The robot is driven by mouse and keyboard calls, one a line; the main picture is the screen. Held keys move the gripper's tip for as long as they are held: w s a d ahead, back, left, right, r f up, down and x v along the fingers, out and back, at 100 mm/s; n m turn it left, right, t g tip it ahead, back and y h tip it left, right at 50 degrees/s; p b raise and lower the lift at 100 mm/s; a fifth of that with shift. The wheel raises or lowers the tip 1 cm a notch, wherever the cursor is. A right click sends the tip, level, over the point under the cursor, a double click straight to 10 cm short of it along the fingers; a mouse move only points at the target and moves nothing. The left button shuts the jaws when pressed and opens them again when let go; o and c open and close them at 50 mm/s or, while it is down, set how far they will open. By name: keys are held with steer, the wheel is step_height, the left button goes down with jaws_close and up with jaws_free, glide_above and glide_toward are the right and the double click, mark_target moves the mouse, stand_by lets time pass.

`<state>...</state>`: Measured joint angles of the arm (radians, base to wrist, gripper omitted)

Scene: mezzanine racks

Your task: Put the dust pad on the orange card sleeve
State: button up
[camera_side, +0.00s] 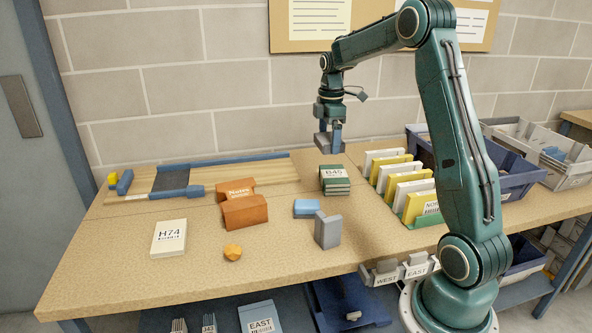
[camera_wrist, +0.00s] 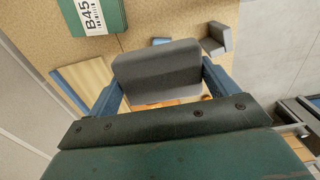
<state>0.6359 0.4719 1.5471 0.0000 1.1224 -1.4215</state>
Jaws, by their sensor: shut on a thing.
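My gripper (camera_side: 330,140) is high over the back of the table, behind the green B45 stack. It is shut on a grey dust pad (camera_wrist: 157,68), which sits between the two blue fingers in the wrist view. The pad also shows at the fingertips in the side view (camera_side: 321,143), clear of the table. The orange card sleeve (camera_side: 245,212) lies on the table left of the middle, with an upright flap marked Notes at its back. My gripper is behind it and to its right, apart from it. The pad hides part of the wrist view.
A white H74 box (camera_side: 169,238) and an orange lump (camera_side: 232,251) lie in front. A card rack (camera_side: 427,215) stands right.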

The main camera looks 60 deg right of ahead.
steer(key=w+a+r, duration=0.2)
steer(key=w+a, duration=0.4)
steer(key=w, duration=0.3)
step_height(320, 180, up, 3)
glide_above(252, 203)
steer(key=shift+w+f, duration=0.1)
steer(key=shift+f, duration=0.1)
steer(key=shift+f, duration=0.1)
step_height(252, 203, down, 20)
steer(key=shift+r, duration=0.1)
stand_by(0.5)
steer(key=o, duration=0.8)
